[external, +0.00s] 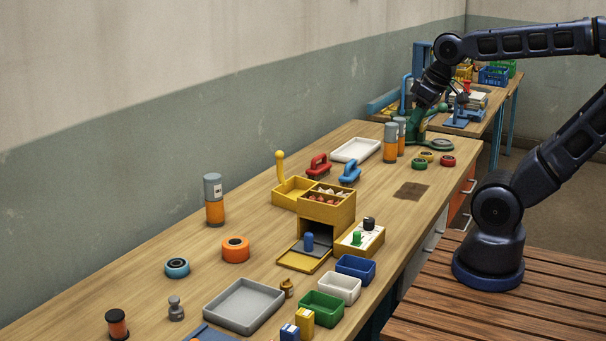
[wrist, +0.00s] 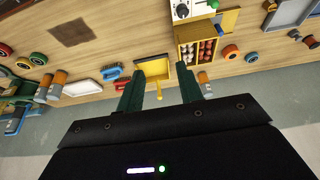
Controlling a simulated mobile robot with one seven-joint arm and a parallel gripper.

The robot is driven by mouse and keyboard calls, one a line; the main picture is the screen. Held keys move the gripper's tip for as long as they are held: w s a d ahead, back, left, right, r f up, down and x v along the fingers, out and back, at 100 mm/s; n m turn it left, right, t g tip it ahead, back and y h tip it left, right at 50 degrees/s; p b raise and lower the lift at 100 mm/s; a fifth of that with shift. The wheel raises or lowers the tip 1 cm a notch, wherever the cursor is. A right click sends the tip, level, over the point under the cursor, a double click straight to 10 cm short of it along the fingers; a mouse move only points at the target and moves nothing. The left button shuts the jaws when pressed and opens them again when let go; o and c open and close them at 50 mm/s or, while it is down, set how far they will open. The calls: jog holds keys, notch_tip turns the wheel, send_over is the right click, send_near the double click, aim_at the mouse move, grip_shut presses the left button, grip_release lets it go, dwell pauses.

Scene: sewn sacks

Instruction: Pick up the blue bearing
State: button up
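The blue bearing (external: 177,267) is a short blue ring with a dark centre. It lies flat on the left part of the wooden bench in the external view, beside the thicker orange ring (external: 235,249). It also shows small near the right side of the wrist view (wrist: 252,57). My gripper (wrist: 161,84) shows two dark green fingers, spread apart with nothing held between them. In the external view my arm's end is far up the bench from the bearing, near the green stand, and its fingertips are hard to make out there.
An orange-grey cylinder (external: 214,200) stands behind the rings. A small grey weight (external: 176,308), a black-orange spool (external: 117,324) and a grey tray (external: 244,306) are nearby. A yellow box (external: 326,212) stands mid-bench. Bare wood surrounds the bearing. The wall runs along the back.

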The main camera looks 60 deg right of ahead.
dwell(0.4)
jog(key=o, duration=1)
jog(key=w+a+r+n+g, duration=0.1)
jog(key=w+a+r+n, duration=0.15)
jog(key=w, duration=0.55)
jog(key=w+a+r+n, duration=0.2)
jog(key=w+a+n, duration=0.15)
jog(key=w, duration=0.35)
jog(key=n+g, duration=0.4)
jog(key=n, duration=1)
send_over(176, 263)
notch_tip(176, 263, down, 25)
jog(key=shift+f, duration=4.95)
